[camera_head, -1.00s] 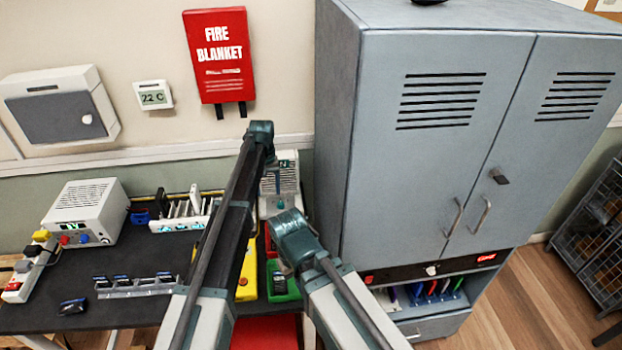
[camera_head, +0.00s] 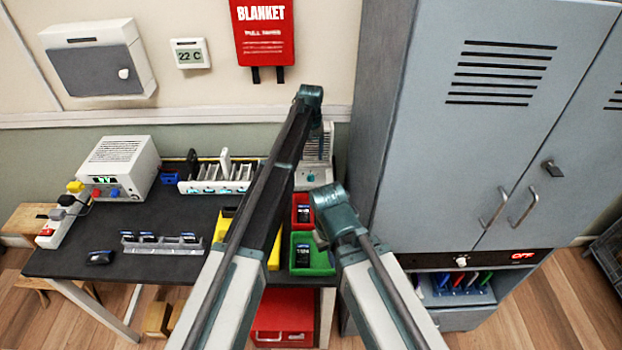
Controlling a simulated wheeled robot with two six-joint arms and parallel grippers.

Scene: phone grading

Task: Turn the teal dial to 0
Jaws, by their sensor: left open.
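The teal dial (camera_head: 311,177) is a small round knob low on the front of a grey, ribbed device (camera_head: 316,150) at the back right of the bench. It is small and partly close behind my left arm in the picture; its setting cannot be read. My left arm reaches over the bench, its raised teal joint just above and left of the device. The left gripper is mostly hidden by its own arm, and I see nothing held. My right arm is folded at the lower right, in front of the cabinet; its fingers do not show.
On the dark bench (camera_head: 180,222) stand a white power unit (camera_head: 122,160), a slotted rack (camera_head: 215,186), a grey phone holder (camera_head: 160,247), a red bin (camera_head: 302,200) and a green bin (camera_head: 318,268). A tall grey cabinet (camera_head: 480,130) closes off the right side.

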